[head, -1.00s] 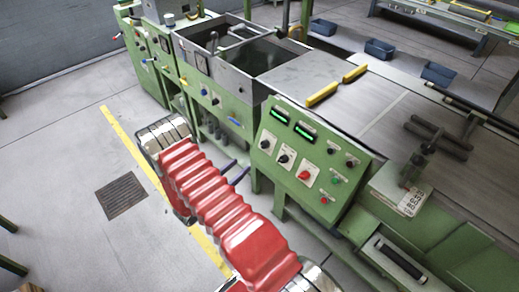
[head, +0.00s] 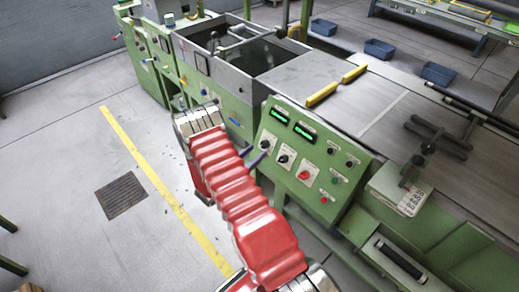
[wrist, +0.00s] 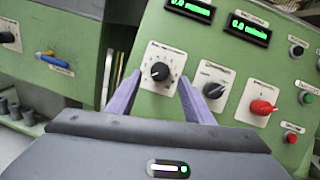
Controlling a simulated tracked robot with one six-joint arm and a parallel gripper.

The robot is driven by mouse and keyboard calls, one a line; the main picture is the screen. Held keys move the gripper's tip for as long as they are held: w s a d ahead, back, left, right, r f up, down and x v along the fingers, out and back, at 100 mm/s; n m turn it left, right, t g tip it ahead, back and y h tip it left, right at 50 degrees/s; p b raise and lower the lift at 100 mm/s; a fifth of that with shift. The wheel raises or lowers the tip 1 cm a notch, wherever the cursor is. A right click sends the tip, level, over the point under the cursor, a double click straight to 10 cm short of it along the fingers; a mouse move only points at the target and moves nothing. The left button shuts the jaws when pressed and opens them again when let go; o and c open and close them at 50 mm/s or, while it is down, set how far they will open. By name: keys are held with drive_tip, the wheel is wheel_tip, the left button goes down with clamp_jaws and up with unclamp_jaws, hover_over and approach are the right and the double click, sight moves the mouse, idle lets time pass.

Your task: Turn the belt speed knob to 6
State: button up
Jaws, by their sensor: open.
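The green control panel (head: 318,165) carries two black knobs on white dial plates. The left knob (wrist: 160,72) has a ring of dial marks and sits between my gripper's fingertips in the wrist view; it also shows in the head view (head: 265,144). Its label is too blurred to read, and so is the exact number it points to. The right black knob (wrist: 214,90) is just beyond my right finger. My gripper (wrist: 160,88) is open, with purple fingers spread on either side of the left knob. Whether they touch the panel cannot be told.
Two green digital displays (wrist: 250,28) sit above the knobs. A red knob (wrist: 262,107) and several buttons are to the right. A blue-handled part (wrist: 52,55) sticks out of the machine at left. Open floor lies left of my arm.

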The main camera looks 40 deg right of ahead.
sight(263, 146)
drive_tip(key=shift+w+d, duration=0.15)
drive_tip(key=shift+d, duration=0.85)
drive_tip(key=shift+w+d, duration=0.1)
drive_tip(key=shift+d, duration=0.85)
drive_tip(key=c, duration=0.9)
drive_tip(key=shift+a, duration=0.25)
drive_tip(key=shift+c, duration=0.7)
drive_tip(key=shift+d, duration=0.15)
